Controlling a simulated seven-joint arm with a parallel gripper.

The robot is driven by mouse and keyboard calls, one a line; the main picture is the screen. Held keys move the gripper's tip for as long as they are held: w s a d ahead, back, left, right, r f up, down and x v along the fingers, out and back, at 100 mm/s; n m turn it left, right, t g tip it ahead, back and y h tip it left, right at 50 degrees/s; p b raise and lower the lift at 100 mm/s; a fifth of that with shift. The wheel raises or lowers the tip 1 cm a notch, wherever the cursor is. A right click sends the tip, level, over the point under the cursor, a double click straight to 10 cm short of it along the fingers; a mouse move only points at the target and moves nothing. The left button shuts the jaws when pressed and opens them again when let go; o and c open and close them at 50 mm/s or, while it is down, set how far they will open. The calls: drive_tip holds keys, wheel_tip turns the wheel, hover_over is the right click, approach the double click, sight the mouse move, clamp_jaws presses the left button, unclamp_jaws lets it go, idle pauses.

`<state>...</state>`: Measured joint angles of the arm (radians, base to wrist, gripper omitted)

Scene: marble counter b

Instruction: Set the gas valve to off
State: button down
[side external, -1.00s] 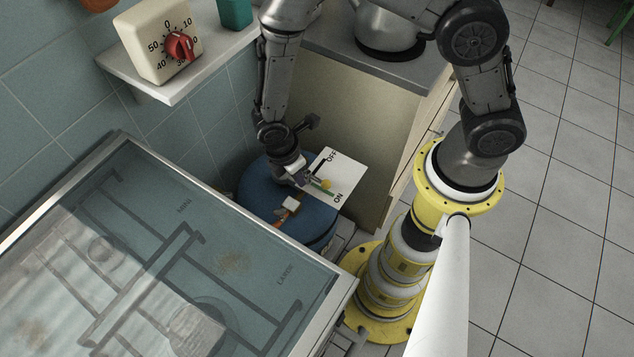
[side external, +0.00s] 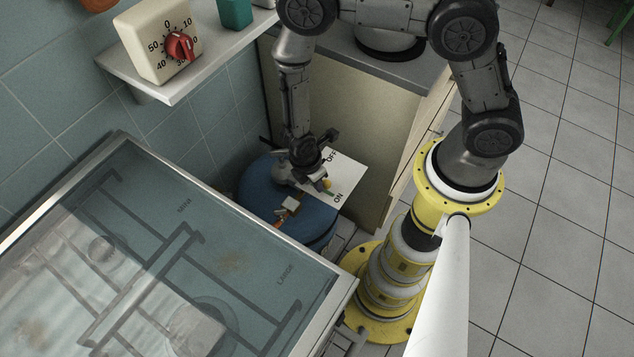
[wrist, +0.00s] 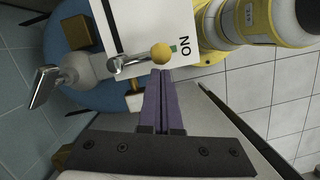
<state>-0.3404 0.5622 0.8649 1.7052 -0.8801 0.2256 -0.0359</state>
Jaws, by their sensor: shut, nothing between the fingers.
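The gas valve (wrist: 84,72) sits on top of a blue gas cylinder (side external: 258,206). Its metal lever ends in a yellow ball (wrist: 162,54), which also shows in the side view (side external: 327,184). The lever points at the green mark beside ON on the white card (side external: 346,180). OFF is printed at the card's other end. My gripper (wrist: 161,73) is shut and empty, its purple fingertips just beside the yellow ball in the wrist view. I cannot tell whether they touch it. In the side view my wrist hides the fingertips and part of the card.
A glass-lidded stove (side external: 190,250) stands in front of the cylinder on the left. A cabinet (side external: 345,130) rises behind it and a tiled wall is at left. A shelf (side external: 185,80) holds a timer (side external: 158,40) with a red knob. A small brass-coloured block (side external: 290,204) is near the valve.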

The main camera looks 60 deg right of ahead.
drive_tip(key=shift+s+d+n, duration=0.2)
drive_tip(key=shift+d+n, duration=0.1)
drive_tip(key=shift+n, duration=0.4)
drive_tip(key=n, duration=0.1)
drive_tip(key=d+n, duration=0.1)
drive_tip(key=d+n+t, duration=0.1)
drive_tip(key=shift+s+n, duration=0.25)
drive_tip(key=shift+n, duration=0.05)
drive_tip(key=d+n, duration=0.1)
drive_tip(key=n, duration=0.1)
drive_tip(key=d+n+t, duration=0.1)
drive_tip(key=n, duration=0.1)
drive_tip(key=shift+w+d, duration=0.6)
drive_tip(key=shift+d, duration=0.35)
drive_tip(key=shift+w+d, duration=0.75)
drive_tip(key=shift+d, duration=0.15)
drive_tip(key=shift+w+d, duration=0.1)
